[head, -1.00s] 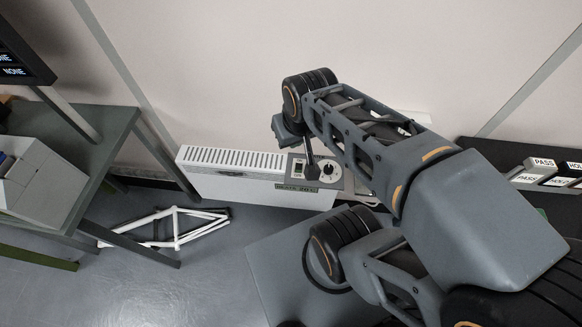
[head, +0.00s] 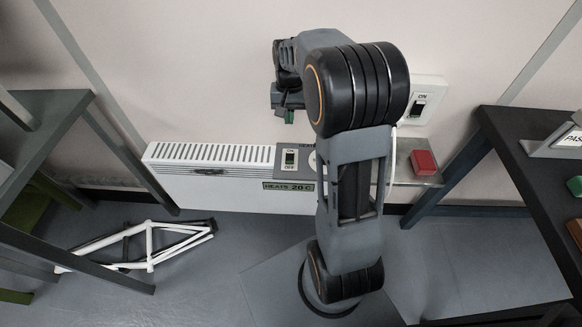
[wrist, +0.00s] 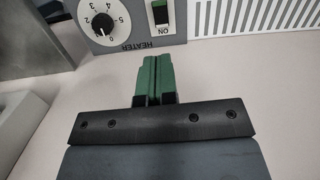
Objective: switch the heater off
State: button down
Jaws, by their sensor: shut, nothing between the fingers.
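The heater (head: 230,182) is a long white unit with a slotted top, low against the wall in the head view. Its grey control panel holds a rocker switch (head: 290,159) with ON and OFF marks. In the wrist view the panel shows the word HEATER, a black dial (wrist: 103,24) and the same switch (wrist: 160,14), cut by the top edge, with ON beneath it. My gripper (wrist: 154,62) is shut and empty, its green fingers together, apart from the switch. In the head view its fingertips (head: 289,117) show above the panel; my arm hides the panel's right part.
A wall switch (head: 418,103) marked ON and a red block (head: 424,162) are right of my arm. A white bike frame (head: 150,245) lies on the floor at left. Dark tables stand at left and right (head: 530,180).

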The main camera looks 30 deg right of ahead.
aim_at(291, 160)
jog(key=f, duration=0.1)
jog(key=w+d+f, duration=0.1)
jog(key=f, duration=0.1)
jog(key=shift+w+d+b, duration=0.1)
jog(key=shift+d+b, duration=0.05)
jog(key=shift+b, duration=0.2)
jog(key=shift+f, duration=0.1)
jog(key=f+b, duration=0.1)
jog(key=f, duration=0.3)
jog(key=s+f+b, duration=0.1)
jog(key=f+b, duration=0.1)
jog(key=f, duration=0.3)
jog(key=a+f+b, duration=0.1)
jog(key=f+b, duration=0.1)
jog(key=f, duration=0.2)
jog(key=shift+s+f, duration=0.35)
jog(key=shift+f, duration=0.05)
